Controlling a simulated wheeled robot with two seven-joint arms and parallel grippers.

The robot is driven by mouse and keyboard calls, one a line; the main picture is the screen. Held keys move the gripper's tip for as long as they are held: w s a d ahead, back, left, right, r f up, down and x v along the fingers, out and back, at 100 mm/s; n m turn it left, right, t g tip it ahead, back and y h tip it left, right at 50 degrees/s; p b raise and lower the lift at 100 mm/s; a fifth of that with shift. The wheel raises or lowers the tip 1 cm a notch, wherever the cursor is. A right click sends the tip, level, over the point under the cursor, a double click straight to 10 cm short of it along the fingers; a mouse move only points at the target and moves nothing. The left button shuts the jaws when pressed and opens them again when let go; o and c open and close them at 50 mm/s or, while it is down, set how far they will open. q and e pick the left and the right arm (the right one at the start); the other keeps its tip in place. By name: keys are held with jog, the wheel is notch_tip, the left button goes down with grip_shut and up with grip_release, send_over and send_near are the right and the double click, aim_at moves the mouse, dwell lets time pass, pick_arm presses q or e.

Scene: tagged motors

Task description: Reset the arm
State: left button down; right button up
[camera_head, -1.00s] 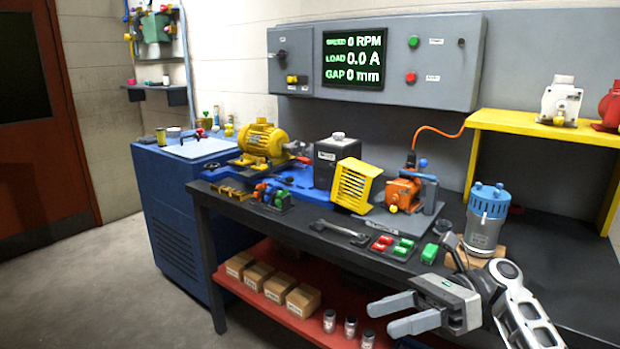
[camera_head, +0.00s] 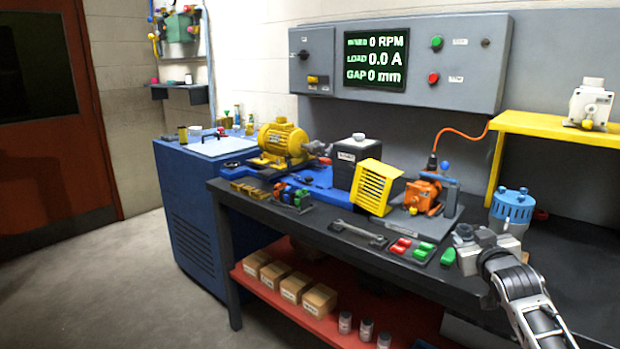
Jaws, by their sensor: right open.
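My right arm comes in from the lower right. Its right gripper (camera_head: 474,240) is turned away from me, over the front right part of the bench, just in front of and left of the blue-topped motor (camera_head: 511,212). The gripper and wrist hide the lower part of that motor. The gripper is open, and I see nothing held in it. The gap between its fingers is hard to see. My left gripper is not in view.
The dark bench (camera_head: 330,225) carries a yellow motor (camera_head: 283,142), a yellow guard (camera_head: 375,185), an orange machine (camera_head: 425,194), a wrench (camera_head: 358,231) and red and green blocks (camera_head: 424,251). A yellow shelf (camera_head: 545,126) stands at right. A red lower shelf (camera_head: 328,325) holds boxes and jars.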

jog(key=s+a+f+g+y, duration=0.1)
jog(key=s+a+f, duration=0.4)
jog(key=s+f, duration=0.2)
jog(key=s+a+f+n+g+y, duration=0.1)
jog(key=s+a+f+g, duration=0.1)
jog(key=s+a+f, duration=0.3)
jog(key=s+a+f+g+y, duration=0.1)
jog(key=s+a+f+y, duration=0.1)
jog(key=s+a+f, duration=0.4)
jog(key=s+f, duration=0.5)
jog(key=s, duration=0.3)
jog(key=shift+n, duration=0.3)
jog(key=s+a, duration=0.1)
jog(key=s, duration=0.3)
jog(key=s+a+f+g, duration=0.1)
jog(key=s+a, duration=0.1)
jog(key=s, duration=0.2)
jog(key=s+a+g+y, duration=0.1)
jog(key=s, duration=0.3)
jog(key=shift+a+f+m, duration=0.2)
jog(key=shift+a+m, duration=0.05)
jog(key=shift+m, duration=0.15)
jog(key=shift+c, duration=1.3)
